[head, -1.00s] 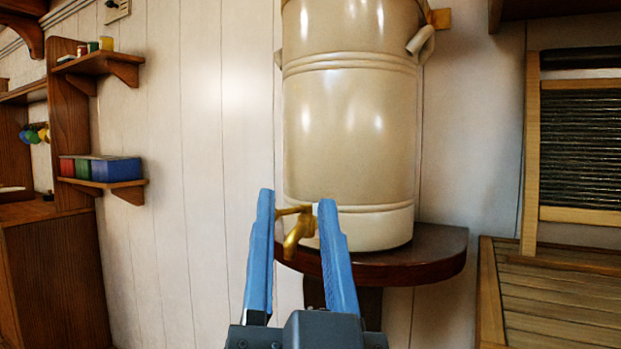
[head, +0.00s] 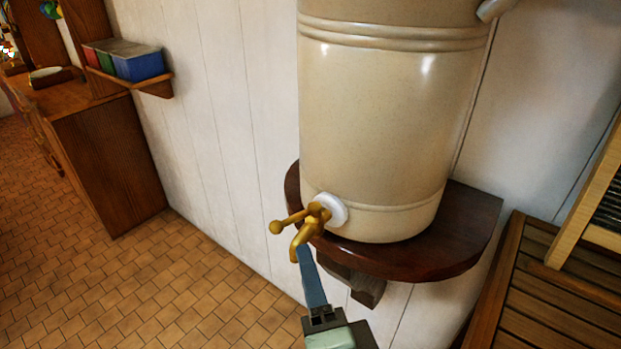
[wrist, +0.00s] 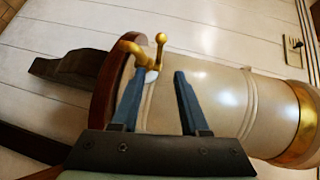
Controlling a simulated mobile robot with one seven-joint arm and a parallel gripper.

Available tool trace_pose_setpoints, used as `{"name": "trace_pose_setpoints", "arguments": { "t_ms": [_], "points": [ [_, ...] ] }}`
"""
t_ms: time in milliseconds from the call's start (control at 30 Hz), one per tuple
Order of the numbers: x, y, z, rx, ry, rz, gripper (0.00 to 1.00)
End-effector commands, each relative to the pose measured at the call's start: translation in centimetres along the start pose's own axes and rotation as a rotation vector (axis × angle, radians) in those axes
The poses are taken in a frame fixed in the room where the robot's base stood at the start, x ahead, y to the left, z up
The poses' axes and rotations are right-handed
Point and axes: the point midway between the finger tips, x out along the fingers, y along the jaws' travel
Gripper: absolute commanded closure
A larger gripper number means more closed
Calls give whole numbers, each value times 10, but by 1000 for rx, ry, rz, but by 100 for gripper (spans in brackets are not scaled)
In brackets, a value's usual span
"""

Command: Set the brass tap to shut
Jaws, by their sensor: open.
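The brass tap (head: 314,216) sits low on the front of a cream urn (head: 385,120), with a white collar behind it. Its handle (head: 290,222) sticks out sideways to the left and ends in a round knob; the spout points down. My gripper (head: 304,254) is just below the spout in the head view, edge-on, so one blue finger hides the other. In the wrist view the tap (wrist: 132,46) and the knob (wrist: 161,38) show beyond the fingertips. There my gripper (wrist: 159,74) is open and holds nothing. Whether a finger touches the tap I cannot tell.
The urn stands on a dark half-round wall shelf (head: 470,215) with a bracket beneath. A slatted wooden bench (head: 545,290) is close on the right. A small shelf with coloured boxes (head: 125,60) hangs at left. The tiled floor (head: 180,290) at left is clear.

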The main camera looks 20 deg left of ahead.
Motion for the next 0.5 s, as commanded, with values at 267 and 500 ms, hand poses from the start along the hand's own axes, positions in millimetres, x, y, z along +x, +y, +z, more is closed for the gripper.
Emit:
{"name": "trace_pose_setpoints", "arguments": {
  "t_ms": [267,500],
  "points": [
    [16,5,2,13,-9,4,55],
    [59,0,2,14,-9,7,55]
  ]
}}
